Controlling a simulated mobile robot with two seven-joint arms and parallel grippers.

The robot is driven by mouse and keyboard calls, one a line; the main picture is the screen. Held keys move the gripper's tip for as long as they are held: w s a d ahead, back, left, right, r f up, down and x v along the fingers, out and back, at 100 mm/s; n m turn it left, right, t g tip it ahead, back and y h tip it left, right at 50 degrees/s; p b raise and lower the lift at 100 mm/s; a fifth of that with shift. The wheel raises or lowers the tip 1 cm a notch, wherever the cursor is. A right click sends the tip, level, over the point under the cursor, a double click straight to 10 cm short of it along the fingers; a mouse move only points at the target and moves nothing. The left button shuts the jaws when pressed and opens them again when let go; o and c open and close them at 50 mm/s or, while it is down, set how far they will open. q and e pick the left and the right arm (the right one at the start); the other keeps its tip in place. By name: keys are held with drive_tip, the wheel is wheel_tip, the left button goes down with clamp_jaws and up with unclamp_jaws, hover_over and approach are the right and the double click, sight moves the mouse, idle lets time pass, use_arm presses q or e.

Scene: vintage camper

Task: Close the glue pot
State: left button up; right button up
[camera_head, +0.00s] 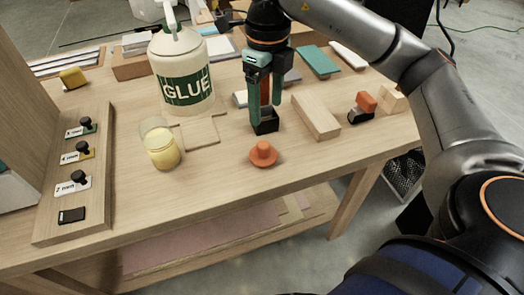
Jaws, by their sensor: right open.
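A small glass pot of pale yellow glue (162,148) stands on the wooden workbench, left of centre. Its top looks uncovered, with a clear round rim. An orange lid with a knob (263,154) lies on the bench to the right of the pot, near the front edge. My right gripper (265,120) points down just behind the orange lid and appears apart from it. It is open; its fingers partly overlap in this view, and something orange-brown shows between them. My left gripper is not in view.
A large white GLUE bottle (182,72) stands behind the pot. A wooden block (315,115) and an orange-black item (362,107) lie to the right. The front middle of the bench (200,205) is clear.

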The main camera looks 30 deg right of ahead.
drive_tip(key=b, duration=0.1)
hover_over(263, 144)
drive_tip(key=f, duration=0.6)
drive_tip(key=shift+s+d+f, duration=0.15)
drive_tip(key=shift+s+f, duration=0.1)
drive_tip(key=shift+s, duration=0.1)
drive_tip(key=shift+f, duration=0.45)
drive_tip(key=shift+w+f, duration=0.2)
drive_tip(key=shift+f, duration=1.1)
drive_tip(key=shift+w+f, duration=0.15)
drive_tip(key=shift+f, duration=1.15)
clamp_jaws()
